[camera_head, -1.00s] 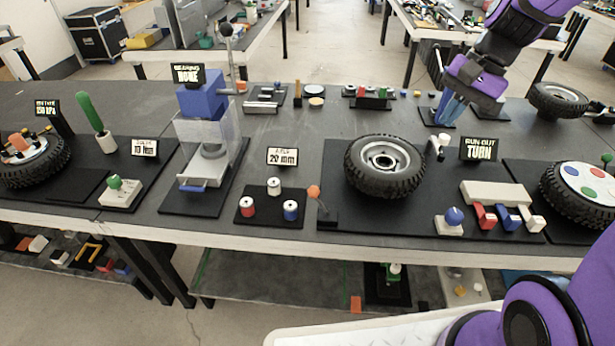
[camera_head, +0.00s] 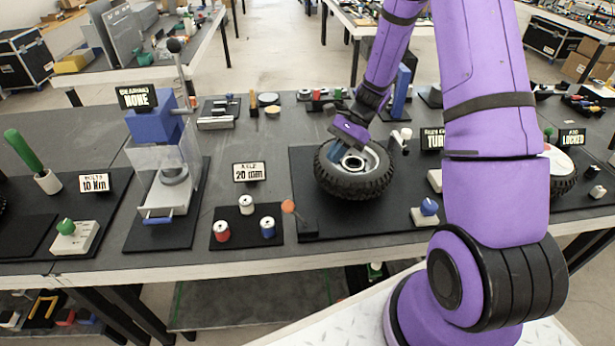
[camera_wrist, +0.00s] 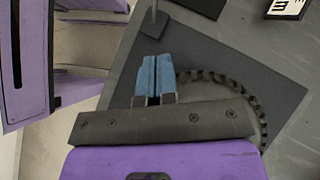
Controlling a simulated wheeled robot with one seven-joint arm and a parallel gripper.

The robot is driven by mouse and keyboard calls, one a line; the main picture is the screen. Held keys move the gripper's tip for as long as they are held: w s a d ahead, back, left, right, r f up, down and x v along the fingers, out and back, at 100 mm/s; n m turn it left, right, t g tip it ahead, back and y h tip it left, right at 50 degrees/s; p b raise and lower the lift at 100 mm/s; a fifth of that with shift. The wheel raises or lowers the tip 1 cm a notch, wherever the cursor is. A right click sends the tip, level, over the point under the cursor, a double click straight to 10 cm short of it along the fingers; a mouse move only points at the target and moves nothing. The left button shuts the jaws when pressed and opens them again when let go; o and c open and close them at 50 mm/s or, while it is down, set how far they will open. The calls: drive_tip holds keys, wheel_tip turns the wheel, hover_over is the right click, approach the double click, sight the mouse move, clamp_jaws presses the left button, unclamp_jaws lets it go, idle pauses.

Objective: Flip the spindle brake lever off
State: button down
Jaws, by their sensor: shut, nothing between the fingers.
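A thin lever with an orange tip (camera_head: 289,206) stands on a small black base, front left of the tyred wheel (camera_head: 352,190). It looks like the brake lever, though no label shows on it. The tip leans left in the head view. In the wrist view a grey rod and dark base (camera_wrist: 152,28) show ahead of the fingers. My gripper (camera_head: 337,154) is above the left part of the wheel, apart from the lever. Its blue fingers are together and empty in the wrist view (camera_wrist: 153,62), with the tyre (camera_wrist: 250,95) to their right.
A white-knobbed part (camera_head: 403,134) stands behind the wheel, and a blue knob on a white block (camera_head: 428,208) at its front right. Spools (camera_head: 246,204) and the axle sign (camera_head: 249,172) lie left. The press (camera_head: 168,165) stands farther left. My arm hides much of the right side.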

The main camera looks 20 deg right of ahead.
approach(296, 215)
drive_tip(key=w+f, duration=0.1)
drive_tip(key=shift+s+a+f, duration=0.1)
drive_tip(key=shift+s+a, duration=0.15)
drive_tip(key=shift+a, duration=0.6)
drive_tip(key=shift+s+a+f, duration=0.1)
drive_tip(key=shift+s+a, duration=0.1)
drive_tip(key=shift+a, duration=0.7)
drive_tip(key=shift+a, duration=0.1)
drive_tip(key=shift+w+a+f, duration=0.1)
drive_tip(key=shift+a+f, duration=0.05)
drive_tip(key=shift+a, duration=0.9)
drive_tip(key=shift+d, duration=0.15)
